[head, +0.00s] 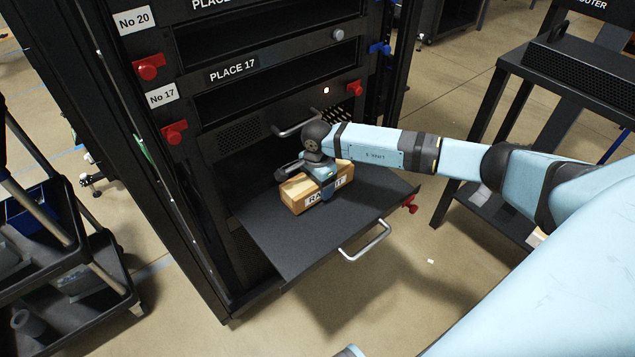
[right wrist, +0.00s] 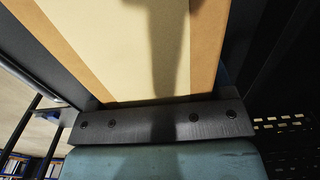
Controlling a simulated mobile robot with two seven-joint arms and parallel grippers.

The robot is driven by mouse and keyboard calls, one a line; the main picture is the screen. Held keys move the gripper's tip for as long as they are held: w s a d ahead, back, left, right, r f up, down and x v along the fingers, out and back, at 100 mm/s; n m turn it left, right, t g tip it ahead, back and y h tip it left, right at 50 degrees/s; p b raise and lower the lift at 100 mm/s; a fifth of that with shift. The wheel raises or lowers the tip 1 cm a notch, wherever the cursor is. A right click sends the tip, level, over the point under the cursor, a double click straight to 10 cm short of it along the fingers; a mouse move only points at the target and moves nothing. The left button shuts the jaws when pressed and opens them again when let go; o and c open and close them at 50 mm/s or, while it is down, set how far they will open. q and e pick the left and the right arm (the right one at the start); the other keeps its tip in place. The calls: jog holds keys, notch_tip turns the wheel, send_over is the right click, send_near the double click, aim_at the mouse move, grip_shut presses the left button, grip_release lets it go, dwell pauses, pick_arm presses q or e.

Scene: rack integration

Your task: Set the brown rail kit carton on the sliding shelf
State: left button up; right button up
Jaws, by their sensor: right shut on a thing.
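The brown rail kit carton (head: 296,197), with a white label partly covered by a finger, is at the sliding shelf (head: 285,245). The black shelf is pulled out of the rack, with a metal handle on its front edge. My right gripper (head: 324,184) reaches down from above and is shut on the carton across its width. The carton looks level and at the shelf surface; I cannot tell whether it rests fully on it. In the right wrist view the carton (right wrist: 120,45) fills the upper middle, against the gripper. My left gripper is not in view.
The rack has red knobs (head: 149,67) and a slot marked PLACE 17 (head: 232,70) above the shelf. A black cart (head: 75,260) stands at the left. A dark table (head: 560,75) with a device stands at the right. The shelf's front part is bare.

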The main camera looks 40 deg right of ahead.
jog(key=shift+r, duration=0.1)
dwell(0.3)
jog(key=shift+f, duration=0.3)
jog(key=o, duration=1.3)
jog(key=shift+c, duration=0.2)
